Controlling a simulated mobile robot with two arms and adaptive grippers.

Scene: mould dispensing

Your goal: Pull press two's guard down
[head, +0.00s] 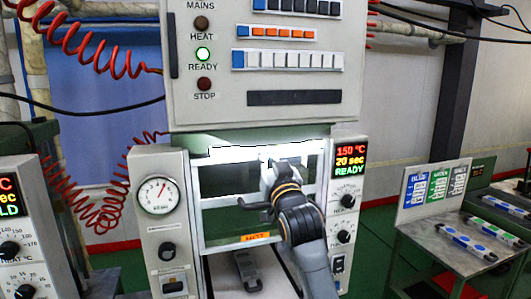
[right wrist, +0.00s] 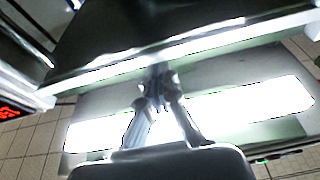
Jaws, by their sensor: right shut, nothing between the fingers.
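The guard (head: 222,242) of the middle press is a pale frame with dark window panes and an orange HOT label on its lower rail. Its lower rail sits above a pale bed on which a grey mould (head: 246,268) lies. My right gripper (head: 274,166) is in front of the guard's upper part; the arm hides some of the frame. In the right wrist view the fingertips (right wrist: 158,78) are together, with nothing seen between them, close to a bright, glaring edge. I cannot tell whether they touch the guard. My left gripper is not in view.
The middle press shows a green READY lamp (head: 203,54) and a display (head: 350,160) reading 150 °C, 20 sec, READY. Another press (head: 25,240) stands at the left edge. A side table (head: 440,246) with coloured signs stands at right. Red coiled hoses hang at left.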

